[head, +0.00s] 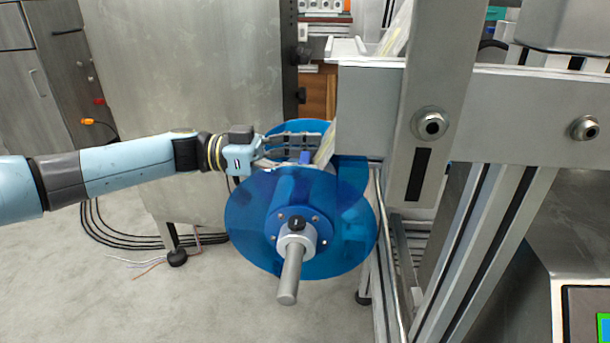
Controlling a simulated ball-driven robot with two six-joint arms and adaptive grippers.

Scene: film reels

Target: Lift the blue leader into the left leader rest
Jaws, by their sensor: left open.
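My left gripper (308,149) reaches in from the left, its fingers pointing right above the back of a translucent blue reel (250,215). It is open. A small darker blue piece (305,157), which looks like the blue leader, shows at the fingers; I cannot tell whether they touch it. A pale strip (325,146) stands tilted just right of the fingertips. A white open-topped holder (347,47) sits at the upper middle on the grey frame; I cannot tell whether it is the left leader rest. My right gripper is not in view.
The reel sits on a metal shaft (290,275) pointing toward me. A grey metal post (430,100) and crossbeam (535,115) block the right side. A grey cabinet (190,80) stands behind my left arm. Black cables (110,235) lie on the floor at left.

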